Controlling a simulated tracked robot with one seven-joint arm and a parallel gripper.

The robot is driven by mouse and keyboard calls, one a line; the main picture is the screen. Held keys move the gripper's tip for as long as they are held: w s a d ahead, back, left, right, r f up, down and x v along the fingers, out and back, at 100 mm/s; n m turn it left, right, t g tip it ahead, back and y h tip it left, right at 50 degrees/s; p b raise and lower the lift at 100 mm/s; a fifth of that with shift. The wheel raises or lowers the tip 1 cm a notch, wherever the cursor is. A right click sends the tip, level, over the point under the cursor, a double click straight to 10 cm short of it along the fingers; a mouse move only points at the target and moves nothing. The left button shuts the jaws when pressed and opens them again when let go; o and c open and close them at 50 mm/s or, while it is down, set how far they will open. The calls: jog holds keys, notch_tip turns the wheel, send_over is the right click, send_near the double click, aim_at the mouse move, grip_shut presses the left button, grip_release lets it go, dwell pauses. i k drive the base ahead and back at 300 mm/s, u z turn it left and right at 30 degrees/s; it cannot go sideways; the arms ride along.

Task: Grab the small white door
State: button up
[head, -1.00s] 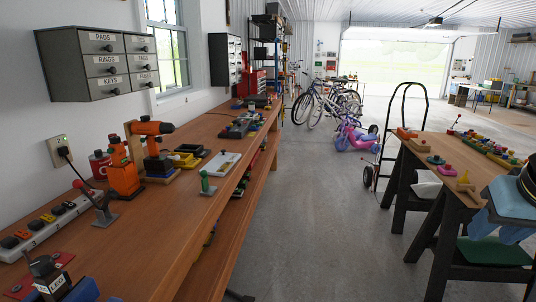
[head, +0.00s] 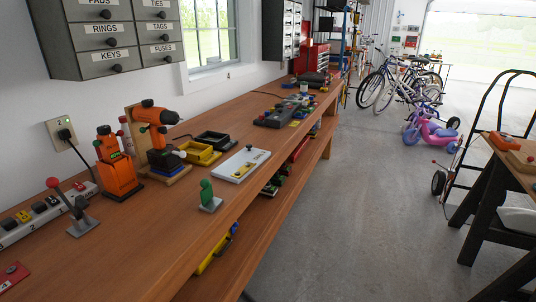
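No upright small white door shows clearly. A flat white panel (head: 240,165) with small yellow parts on top lies on the long wooden workbench (head: 160,235), near its front edge. I cannot tell whether this panel is the door. It lies behind a small green lever on a grey base (head: 208,196) and to the right of a yellow tray (head: 201,153). My gripper is not in view.
An orange drill (head: 154,125), an orange device (head: 116,165), a red-knobbed lever (head: 77,212) and a power strip (head: 30,222) stand on the bench. Grey labelled drawers (head: 108,37) hang above. Right are a hand truck (head: 478,140), a pink tricycle (head: 432,125) and open concrete floor.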

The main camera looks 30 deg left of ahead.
aim_at(255, 156)
jog(key=u, duration=0.35)
jog(key=i, duration=1.05)
jog(key=u, duration=0.85)
jog(key=i, duration=0.45)
jog(key=u, duration=0.25)
jog(key=k, duration=0.95)
jog(key=u, duration=0.2)
jog(key=i, duration=0.95)
jog(key=z, duration=0.1)
